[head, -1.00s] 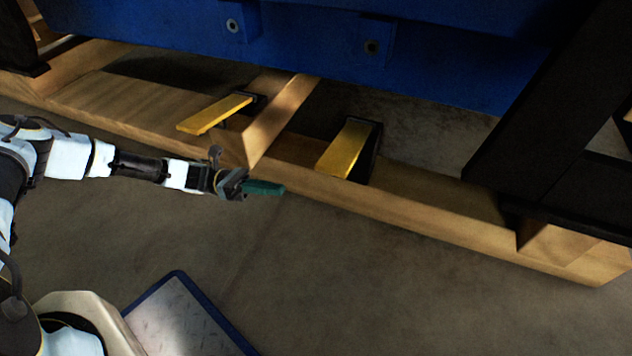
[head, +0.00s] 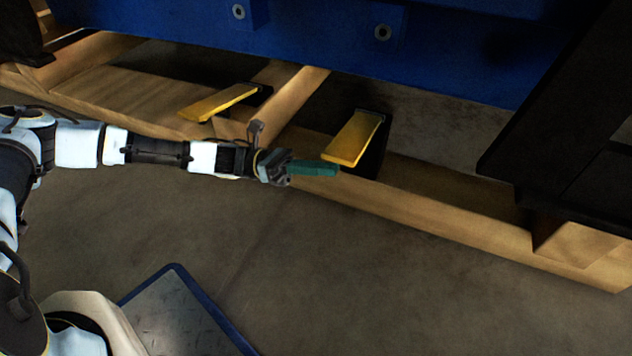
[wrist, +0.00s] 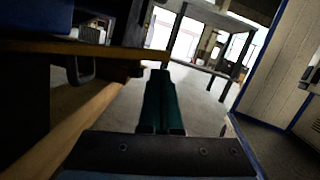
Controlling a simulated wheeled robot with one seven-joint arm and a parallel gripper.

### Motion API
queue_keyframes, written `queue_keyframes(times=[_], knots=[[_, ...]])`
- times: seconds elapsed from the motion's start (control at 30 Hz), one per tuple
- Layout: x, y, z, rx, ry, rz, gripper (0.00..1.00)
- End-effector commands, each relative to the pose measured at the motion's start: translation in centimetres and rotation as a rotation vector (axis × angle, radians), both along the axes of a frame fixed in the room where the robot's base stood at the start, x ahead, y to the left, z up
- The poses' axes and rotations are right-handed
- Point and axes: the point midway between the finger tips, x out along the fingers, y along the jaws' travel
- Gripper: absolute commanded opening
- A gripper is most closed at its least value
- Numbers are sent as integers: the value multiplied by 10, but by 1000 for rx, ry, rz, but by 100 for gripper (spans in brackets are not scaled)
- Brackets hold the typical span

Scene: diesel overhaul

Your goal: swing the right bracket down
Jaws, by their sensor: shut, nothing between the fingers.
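The right bracket (head: 354,138) is a yellow plate on a dark mount, sticking out and sloping over the wooden beam below the blue engine body. A similar yellow left bracket (head: 220,102) sits further left. My gripper (head: 334,169) has green fingers, closed together and empty. In the head view its tips are just below the right bracket's front left end; I cannot tell whether they touch. In the wrist view the closed green fingers (wrist: 161,100) point ahead, and a yellow-edged bar (wrist: 110,50), probably the right bracket, lies above and to the left.
The wooden beam (head: 450,220) runs along below the brackets. A black stand (head: 560,130) rises at the right. The blue body (head: 440,60) hangs above. A blue-edged plate (head: 185,315) lies on the floor at lower left. The floor in front of the beam is clear.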

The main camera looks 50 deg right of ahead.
Motion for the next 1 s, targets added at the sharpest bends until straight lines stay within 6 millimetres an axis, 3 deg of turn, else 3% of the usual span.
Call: queue_keyframes(times=[0.47,1.0], knots=[[0,-1,7,4,1,-1,0],[3,-10,61,202,68,-4,0]])
